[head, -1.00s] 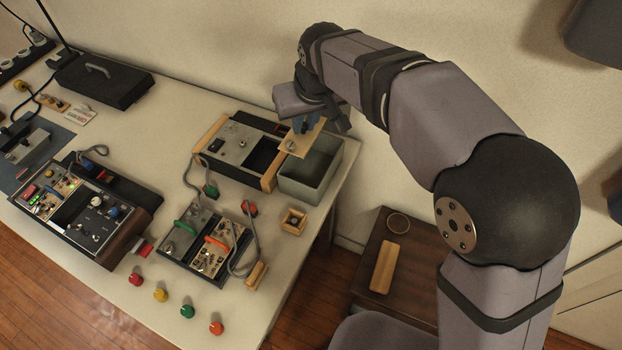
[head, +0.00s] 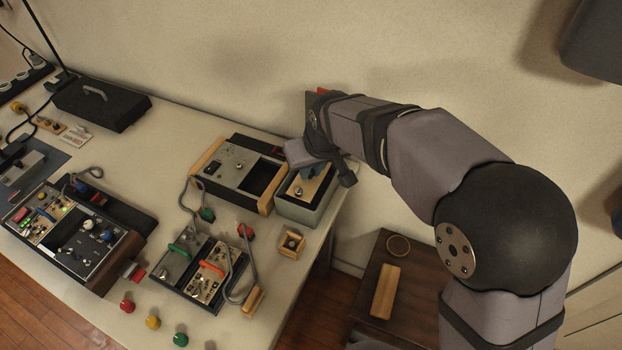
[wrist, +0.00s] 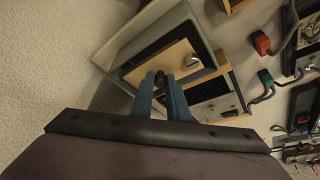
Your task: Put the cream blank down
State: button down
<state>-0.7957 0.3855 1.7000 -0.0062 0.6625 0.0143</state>
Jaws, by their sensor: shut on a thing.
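The cream blank (head: 299,191), a flat pale panel with a metal knob, is in my gripper (head: 313,171) at the bench's right end. In the wrist view the blue fingers of my gripper (wrist: 161,80) are shut on the blank (wrist: 178,52). The blank is at the mouth of the grey open-topped bin (head: 304,215), within its rim as seen from above. A dark strip of the bin's inside shows beside it in the wrist view. I cannot tell how deep it sits or whether it touches the bin. My wrist hides its far part.
A wood-sided console (head: 236,172) with a dark empty bay stands left of the bin. A small wooden box (head: 291,243) sits in front. A dual-panel unit (head: 200,270) with cables and several coloured knobs lies nearer. The wall is close behind.

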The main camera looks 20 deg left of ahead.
aim_at(311, 178)
jog(key=shift+f, duration=1.85)
jog(key=shift+f, duration=0.2)
jog(key=c, duration=1.7)
grip_release()
jog(key=shift+r, duration=0.45)
jog(key=v, duration=1.1)
jog(key=shift+s+d+r, duration=0.15)
jog(key=shift+r, duration=0.05)
